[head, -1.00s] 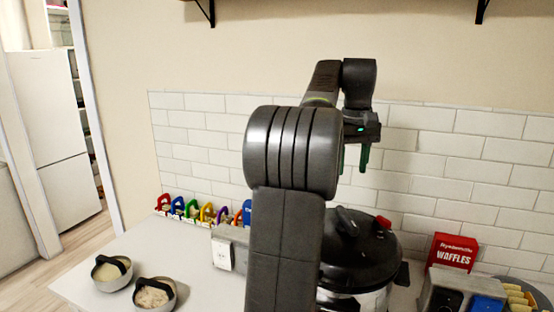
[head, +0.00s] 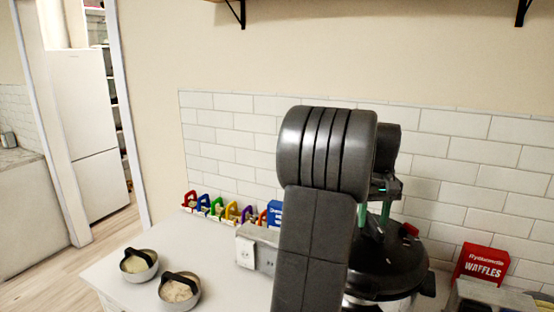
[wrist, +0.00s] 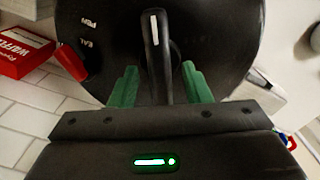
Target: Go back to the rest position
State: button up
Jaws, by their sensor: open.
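My gripper (head: 374,213) hangs over the dark lid of a pressure cooker (head: 400,262) in the head view, partly hidden behind my arm. In the wrist view its two green fingers (wrist: 157,88) are apart. The lid's black handle (wrist: 153,50) shows between and beyond them. I cannot tell whether the fingers touch it.
A red waffles box (head: 481,264) stands right of the cooker. Two bowls with black handles, one (head: 139,264) and another (head: 179,290), sit on the counter's left. Several coloured clips (head: 217,206) line the tiled wall. A shelf is overhead.

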jog(key=shift+r, duration=0.1)
notch_tip(320, 180, up, 14)
notch_tip(320, 180, down, 14)
jog(key=shift+n, duration=0.6)
jog(key=n, duration=0.5)
jog(key=shift+a+n, duration=0.15)
jog(key=shift+n, duration=0.15)
jog(key=shift+s, duration=0.1)
dwell(0.6)
